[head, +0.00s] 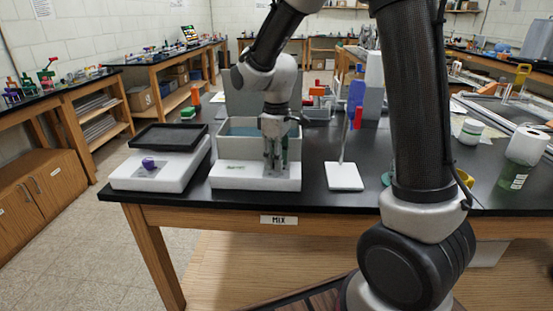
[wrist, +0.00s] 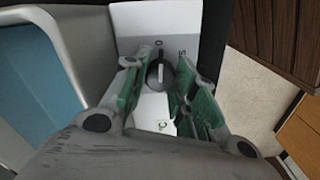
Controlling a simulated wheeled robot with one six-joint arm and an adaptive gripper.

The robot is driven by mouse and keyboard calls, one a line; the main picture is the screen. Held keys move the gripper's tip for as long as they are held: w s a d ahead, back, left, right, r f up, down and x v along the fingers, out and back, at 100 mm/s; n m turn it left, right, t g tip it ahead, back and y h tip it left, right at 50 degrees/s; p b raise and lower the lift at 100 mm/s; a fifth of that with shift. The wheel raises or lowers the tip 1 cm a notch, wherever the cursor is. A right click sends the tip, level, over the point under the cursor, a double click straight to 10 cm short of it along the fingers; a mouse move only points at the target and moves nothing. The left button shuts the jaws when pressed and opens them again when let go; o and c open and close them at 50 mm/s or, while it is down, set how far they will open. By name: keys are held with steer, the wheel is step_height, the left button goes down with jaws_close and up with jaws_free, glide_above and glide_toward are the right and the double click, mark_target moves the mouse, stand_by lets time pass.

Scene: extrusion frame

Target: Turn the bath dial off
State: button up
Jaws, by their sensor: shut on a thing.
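The bath (head: 232,127) is a grey, open-topped tub of blue water on a white base (head: 230,178), near the table's front edge. The line runs roughly along the direction of a "0" mark; I cannot tell which end is the pointer. An "S"-like mark is to the right. My gripper (head: 276,165) points down at the base. In the wrist view, its green-padded fingers (wrist: 158,70) are closed around the dial, which the head view hides.
Left of the bath stands a white scale-like unit (head: 155,177) with a purple object (head: 149,164) and a dark tray (head: 168,136). To the right is a stand with a white base (head: 344,176) and upright rod. A white tub (head: 471,131) is farther right.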

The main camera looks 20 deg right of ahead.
steer(key=shift+n, duration=0.5)
steer(key=o, duration=1)
step_height(320, 180, up, 12)
steer(key=shift+r, duration=0.1)
